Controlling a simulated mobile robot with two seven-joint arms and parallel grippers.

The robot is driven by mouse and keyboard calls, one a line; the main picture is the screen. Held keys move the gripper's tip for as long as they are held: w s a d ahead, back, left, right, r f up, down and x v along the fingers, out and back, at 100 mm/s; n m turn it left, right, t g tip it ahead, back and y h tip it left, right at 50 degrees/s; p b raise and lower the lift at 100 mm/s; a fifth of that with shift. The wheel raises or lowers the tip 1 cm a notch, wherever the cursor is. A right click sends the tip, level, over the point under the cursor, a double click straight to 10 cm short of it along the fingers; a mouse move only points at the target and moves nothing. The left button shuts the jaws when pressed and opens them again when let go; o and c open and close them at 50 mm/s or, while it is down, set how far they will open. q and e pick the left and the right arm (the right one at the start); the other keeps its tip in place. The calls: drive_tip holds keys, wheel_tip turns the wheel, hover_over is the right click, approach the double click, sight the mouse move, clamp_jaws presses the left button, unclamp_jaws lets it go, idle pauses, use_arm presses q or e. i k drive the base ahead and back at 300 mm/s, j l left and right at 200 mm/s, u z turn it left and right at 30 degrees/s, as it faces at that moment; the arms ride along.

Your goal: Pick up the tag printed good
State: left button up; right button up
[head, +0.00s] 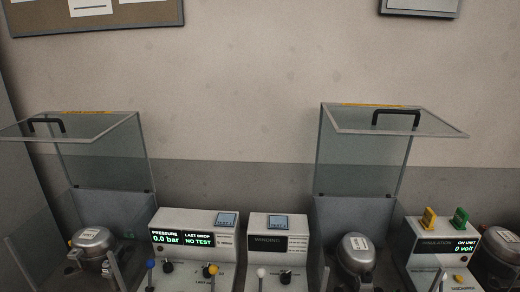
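I cannot make out a tag printed good in the head view. Small white labels sit on top of the left compressor (92,243), the middle compressor (357,258) and the right compressor (495,262), which is cut by the right edge. Their print is too small to read. Neither of my grippers is in view.
Clear guards with raised lids (82,127) (395,119) stand over the left and middle compressors. An insulation tester (436,232) reads 0 volt. Knobbed levers stand in front.

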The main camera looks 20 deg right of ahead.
sight(460, 219)
drive_tip(key=l+u, duration=0.1)
drive_tip(key=l, duration=0.25)
drive_tip(key=k+l+u, duration=0.15)
drive_tip(key=l, duration=0.2)
drive_tip(key=k+l+u, duration=0.1)
drive_tip(key=l, duration=0.25)
drive_tip(key=k+l, duration=0.1)
drive_tip(key=l, duration=0.25)
drive_tip(key=k+l, duration=0.1)
drive_tip(key=l, duration=0.25)
drive_tip(key=k+l, duration=0.15)
drive_tip(key=l, duration=0.25)
drive_tip(key=k+l+u, duration=0.1)
drive_tip(key=l, duration=0.25)
drive_tip(key=k+l, duration=0.1)
drive_tip(key=l, duration=0.25)
drive_tip(key=k+l, duration=0.15)
drive_tip(key=l, duration=0.2)
